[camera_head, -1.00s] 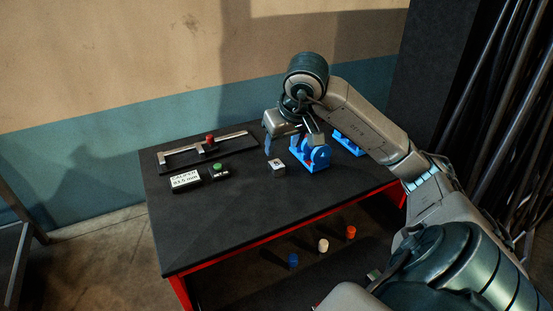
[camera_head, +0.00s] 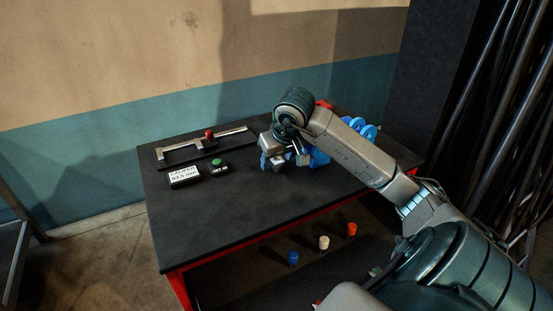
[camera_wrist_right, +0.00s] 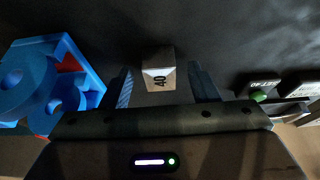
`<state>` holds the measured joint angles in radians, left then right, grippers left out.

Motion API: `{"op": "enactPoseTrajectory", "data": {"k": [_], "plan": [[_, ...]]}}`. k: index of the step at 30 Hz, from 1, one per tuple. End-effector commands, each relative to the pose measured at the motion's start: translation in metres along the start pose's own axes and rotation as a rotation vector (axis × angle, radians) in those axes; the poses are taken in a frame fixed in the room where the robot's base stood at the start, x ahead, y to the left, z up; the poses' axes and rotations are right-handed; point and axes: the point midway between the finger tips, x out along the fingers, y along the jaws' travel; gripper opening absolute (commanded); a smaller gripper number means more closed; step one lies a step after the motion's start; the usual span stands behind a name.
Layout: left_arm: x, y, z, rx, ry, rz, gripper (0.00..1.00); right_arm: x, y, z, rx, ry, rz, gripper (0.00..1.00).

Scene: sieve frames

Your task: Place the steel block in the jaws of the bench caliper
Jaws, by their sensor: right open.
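The steel block (camera_head: 278,160) is a small pale metal block on the dark tabletop. My right gripper (camera_head: 284,163) is open, low over the table. Its two blue fingertips (camera_wrist_right: 164,84) stand on either side of the block, with gaps visible in the wrist view. The arm partly hides the block in the head view. The bench caliper (camera_head: 180,155) lies at the back left, a silver bar with jaws and a red knob (camera_head: 210,133). My left gripper is not in view.
A blue stand (camera_head: 319,156) is close to the right of my gripper; it also shows in the wrist view (camera_wrist_right: 88,82). A caliper display (camera_head: 185,177) and a green button box (camera_head: 217,166) sit before the caliper. The front tabletop is clear.

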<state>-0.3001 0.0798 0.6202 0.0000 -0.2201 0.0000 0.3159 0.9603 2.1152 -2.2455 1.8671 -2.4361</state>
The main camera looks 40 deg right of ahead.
Motion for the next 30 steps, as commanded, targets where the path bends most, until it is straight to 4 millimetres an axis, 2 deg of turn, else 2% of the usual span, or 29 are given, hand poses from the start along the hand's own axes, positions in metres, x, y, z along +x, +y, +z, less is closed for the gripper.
{"op": "enactPoseTrajectory", "data": {"k": [4,12,23,30], "plan": [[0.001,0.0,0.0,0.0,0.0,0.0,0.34,0.0,0.0,0.0,0.0,0.001,0.0,0.53],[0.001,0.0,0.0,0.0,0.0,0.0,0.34,0.0,0.0,0.0,0.0,0.001,0.0,0.0],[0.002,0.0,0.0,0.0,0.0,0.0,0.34,-0.002,0.0,-0.001,0.0,0.003,0.0,0.0],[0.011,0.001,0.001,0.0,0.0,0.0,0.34,-0.014,0.0,-0.006,0.0,0.005,-0.001,0.0]]}}
